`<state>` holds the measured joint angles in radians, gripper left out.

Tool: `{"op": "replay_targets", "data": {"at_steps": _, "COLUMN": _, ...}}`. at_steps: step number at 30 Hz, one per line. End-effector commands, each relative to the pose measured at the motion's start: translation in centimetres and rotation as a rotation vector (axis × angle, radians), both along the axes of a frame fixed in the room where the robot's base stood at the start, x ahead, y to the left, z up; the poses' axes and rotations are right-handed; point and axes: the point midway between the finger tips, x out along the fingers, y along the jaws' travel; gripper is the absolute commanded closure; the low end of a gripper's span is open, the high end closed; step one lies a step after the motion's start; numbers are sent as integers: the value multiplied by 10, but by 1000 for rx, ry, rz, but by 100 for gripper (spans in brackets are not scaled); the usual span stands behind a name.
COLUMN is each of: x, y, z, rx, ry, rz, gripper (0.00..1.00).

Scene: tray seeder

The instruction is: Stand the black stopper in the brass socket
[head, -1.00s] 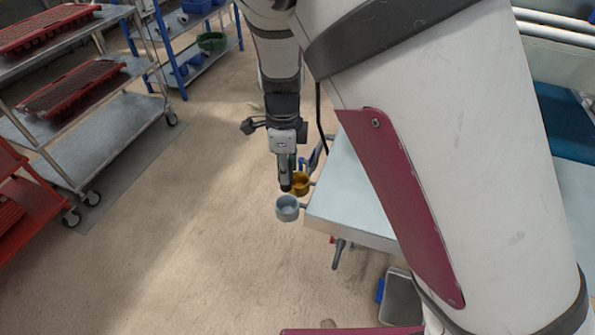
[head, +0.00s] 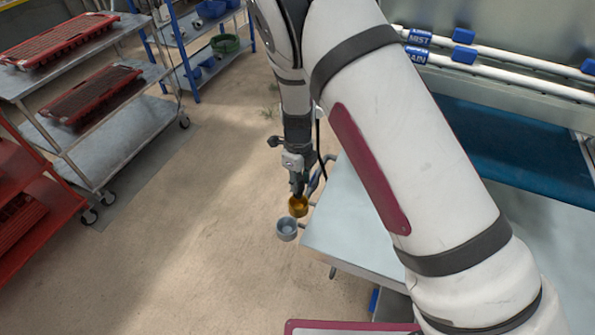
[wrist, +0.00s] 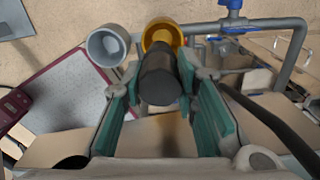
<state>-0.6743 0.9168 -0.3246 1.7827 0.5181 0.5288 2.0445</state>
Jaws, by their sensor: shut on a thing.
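The black stopper (wrist: 158,78) is held between the teal finger pads of my gripper (wrist: 160,68) in the wrist view. The brass socket (wrist: 163,29) is a short yellow-gold cup, partly hidden behind the stopper there. In the head view, my gripper (head: 297,184) points down over the brass socket (head: 299,208), the dark stopper showing just at its rim. I cannot tell whether the stopper's lower end is inside or just above the socket.
A grey cup (head: 287,230) stands beside the brass socket, also at the side of the pale table (head: 345,225). A grey pipe with a blue valve (wrist: 232,5) runs close by. Shelving trolleys with red trays (head: 60,40) are at left. Open floor lies between.

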Motion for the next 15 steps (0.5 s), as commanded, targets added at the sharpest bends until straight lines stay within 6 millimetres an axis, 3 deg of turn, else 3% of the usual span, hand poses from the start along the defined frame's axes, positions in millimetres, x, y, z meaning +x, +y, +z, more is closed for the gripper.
{"op": "replay_targets", "data": {"at_steps": 15, "x": -2, "y": 0, "z": -24, "rx": 4, "ry": 3, "rz": -29, "gripper": 100}}
